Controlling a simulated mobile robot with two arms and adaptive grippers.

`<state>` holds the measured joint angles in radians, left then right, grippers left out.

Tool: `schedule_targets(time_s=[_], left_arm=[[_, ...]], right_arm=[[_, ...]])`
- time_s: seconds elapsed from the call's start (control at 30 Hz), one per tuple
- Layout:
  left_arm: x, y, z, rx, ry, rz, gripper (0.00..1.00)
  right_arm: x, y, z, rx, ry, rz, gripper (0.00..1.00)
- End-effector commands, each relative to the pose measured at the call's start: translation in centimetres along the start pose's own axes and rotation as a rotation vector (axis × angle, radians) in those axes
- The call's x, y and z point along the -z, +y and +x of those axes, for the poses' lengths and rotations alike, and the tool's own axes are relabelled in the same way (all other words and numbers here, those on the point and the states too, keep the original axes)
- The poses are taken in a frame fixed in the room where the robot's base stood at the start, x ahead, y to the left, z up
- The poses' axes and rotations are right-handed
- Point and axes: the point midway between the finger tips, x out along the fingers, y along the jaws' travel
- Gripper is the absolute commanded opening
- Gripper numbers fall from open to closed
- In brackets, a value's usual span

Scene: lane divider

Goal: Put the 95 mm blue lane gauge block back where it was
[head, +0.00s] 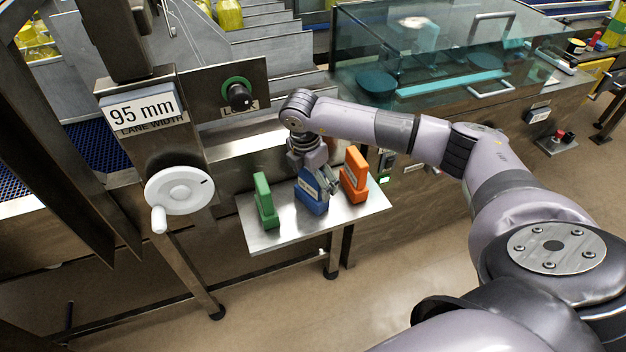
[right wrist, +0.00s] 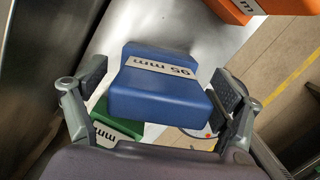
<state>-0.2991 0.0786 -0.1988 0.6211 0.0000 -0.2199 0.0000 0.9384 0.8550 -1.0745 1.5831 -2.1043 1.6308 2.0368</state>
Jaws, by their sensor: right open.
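The blue gauge block (head: 311,199), labelled "95 mm", stands on a small metal shelf (head: 285,235) between a green block and an orange block. My right gripper (head: 318,183) is directly above and around it. In the right wrist view the blue block (right wrist: 160,95) sits between the two open finger pads (right wrist: 160,85), with a visible gap on each side. How its base meets the shelf is hidden in that view. My left gripper does not show.
A green block (head: 264,200) stands left and an orange block (head: 354,175) right on the shelf. A white handwheel (head: 180,190) and a "95 mm" lane width sign (head: 140,108) are at left. A lock knob (head: 239,96) is behind. A glass cover (head: 420,60) stands back right.

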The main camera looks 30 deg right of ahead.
Motion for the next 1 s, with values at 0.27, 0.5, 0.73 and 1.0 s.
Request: schedule_targets(time_s=[0.27,0.5,0.73,1.0], left_arm=[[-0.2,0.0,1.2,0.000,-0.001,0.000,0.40],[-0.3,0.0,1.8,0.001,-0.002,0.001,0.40],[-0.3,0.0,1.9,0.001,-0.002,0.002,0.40],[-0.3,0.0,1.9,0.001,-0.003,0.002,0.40]], right_arm=[[0.0,0.1,-5.6,-0.007,-0.001,-0.002,0.87],[0.0,0.1,-9.9,-0.004,0.001,0.000,0.87],[0.0,0.0,-11.4,0.000,0.000,0.000,0.87],[0.0,0.0,-11.4,0.000,0.000,0.000,0.87]])
